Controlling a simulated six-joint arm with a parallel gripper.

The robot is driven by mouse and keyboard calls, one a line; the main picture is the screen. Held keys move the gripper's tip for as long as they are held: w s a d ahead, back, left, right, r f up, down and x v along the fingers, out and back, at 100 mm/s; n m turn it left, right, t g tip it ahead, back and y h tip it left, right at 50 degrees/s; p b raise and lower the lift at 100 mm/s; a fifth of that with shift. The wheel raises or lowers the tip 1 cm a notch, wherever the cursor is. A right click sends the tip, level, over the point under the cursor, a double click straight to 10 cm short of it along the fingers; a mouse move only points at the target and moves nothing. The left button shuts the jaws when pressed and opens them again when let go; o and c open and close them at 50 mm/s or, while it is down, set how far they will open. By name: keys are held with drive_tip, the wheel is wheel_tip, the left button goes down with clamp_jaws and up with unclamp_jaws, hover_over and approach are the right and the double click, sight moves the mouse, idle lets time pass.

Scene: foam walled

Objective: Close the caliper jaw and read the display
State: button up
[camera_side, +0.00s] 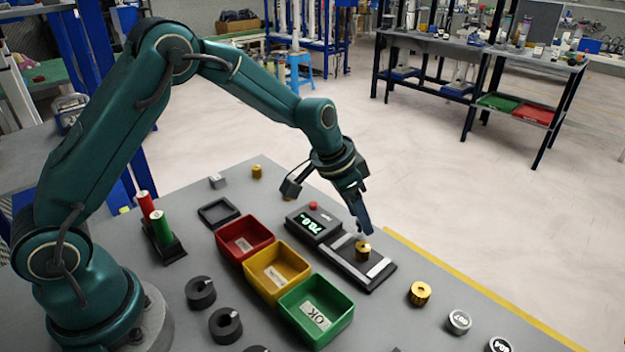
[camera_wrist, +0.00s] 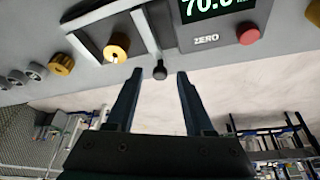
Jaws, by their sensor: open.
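The caliper is a black plate (camera_side: 378,283) with two pale jaw bars (camera_side: 378,267). A brass ring-shaped part (camera_side: 362,251) lies between the bars; in the wrist view the brass part (camera_wrist: 117,48) appears apart from the nearer bar (camera_wrist: 146,32). A black knob (camera_wrist: 160,71) shows at that bar's end. The display box (camera_side: 313,222) beside the plate reads about 70.0; its last characters are unclear. My gripper (camera_side: 365,231) is low over the caliper. In the wrist view my gripper (camera_wrist: 160,75) is open, its fingers on either side of the knob with gaps.
A red button (camera_wrist: 248,34) sits on the display box. Red (camera_side: 243,238), yellow (camera_side: 272,272) and green (camera_side: 316,309) bins stand left of the caliper. A brass part (camera_side: 419,293) and silver parts (camera_side: 459,321) lie to its right. Black rings (camera_side: 200,292) lie at the front.

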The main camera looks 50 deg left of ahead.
sight(373, 251)
clamp_jaws()
drive_tip(key=shift+d, duration=2.25)
unclamp_jaws()
drive_tip(key=shift+r, duration=0.15)
drive_tip(key=shift+v, duration=2.5)
